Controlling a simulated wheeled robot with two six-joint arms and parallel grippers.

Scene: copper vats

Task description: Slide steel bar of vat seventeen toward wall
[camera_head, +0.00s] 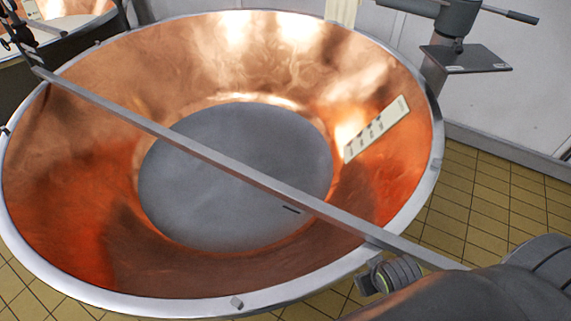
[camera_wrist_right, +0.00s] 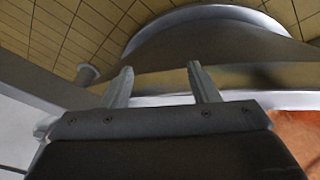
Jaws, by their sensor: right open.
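A long flat steel bar (camera_head: 215,158) lies diagonally across the top of a big round copper vat (camera_head: 85,190). Its far end is at the upper left, by a dark fitting on the rim. Its near end reaches past the lower right rim, close to my right arm. I cannot read a vat number. My right gripper (camera_wrist_right: 158,78) is open in the right wrist view, its two fingers apart with nothing seen between them. A pale band crosses just beyond the fingertips; I cannot tell whether it is bar or rim. My left gripper is not in view.
A pale marked strip (camera_head: 377,128) shows on the vat's inner right wall. A grey stand with a flat plate (camera_head: 466,59) rises behind the right rim. A second copper vat (camera_head: 62,20) is at the upper left. Yellow tiled floor (camera_head: 480,195) is clear at right.

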